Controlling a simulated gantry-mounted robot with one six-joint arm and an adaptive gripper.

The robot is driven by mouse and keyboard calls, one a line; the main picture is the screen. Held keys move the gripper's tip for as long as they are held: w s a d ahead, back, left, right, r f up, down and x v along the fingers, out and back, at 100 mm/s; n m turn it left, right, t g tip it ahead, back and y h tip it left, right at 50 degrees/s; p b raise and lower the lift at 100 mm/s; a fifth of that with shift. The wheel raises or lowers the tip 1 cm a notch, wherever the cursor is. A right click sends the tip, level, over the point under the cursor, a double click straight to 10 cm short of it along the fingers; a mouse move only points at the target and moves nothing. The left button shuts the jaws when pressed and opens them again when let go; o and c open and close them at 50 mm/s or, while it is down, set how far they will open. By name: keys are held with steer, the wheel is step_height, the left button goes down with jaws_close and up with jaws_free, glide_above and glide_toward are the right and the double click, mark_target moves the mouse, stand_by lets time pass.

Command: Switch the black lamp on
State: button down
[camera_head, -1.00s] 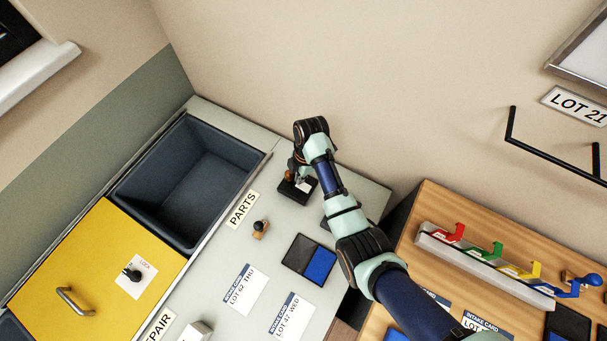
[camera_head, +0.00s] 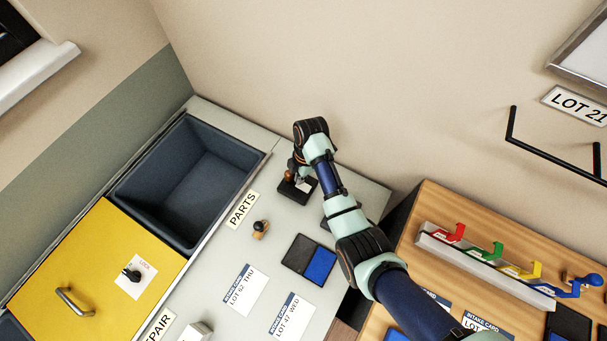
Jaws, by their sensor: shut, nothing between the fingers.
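A small black object (camera_head: 299,193) with a brown knob and a pale patch stands on the grey counter, near the wall. It may be part of the black lamp, but I cannot tell; no lamp shade or light shows clearly. My arm reaches over the counter from the lower right, and its wrist is above and beside this object. My gripper (camera_head: 294,166) points down at the object's back left side, small and partly hidden by the wrist. It looks shut and empty. Whether it touches the object is not clear.
A dark open bin (camera_head: 190,180) lies left of the PARTS label (camera_head: 242,209). A wooden-handled stamp (camera_head: 261,228), a black and blue pad (camera_head: 309,260) and intake cards (camera_head: 244,290) lie on the counter. A wooden desk (camera_head: 430,210) with a coloured hook rack (camera_head: 480,262) is at right.

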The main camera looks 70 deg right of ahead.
steer(key=shift+f+b, duration=0.7)
steer(key=shift+f, duration=0.45)
stand_by(0.8)
steer(key=shift+r, duration=0.1)
step_height(320, 180, up, 7)
steer(key=p, duration=0.7)
steer(key=shift+p, duration=0.3)
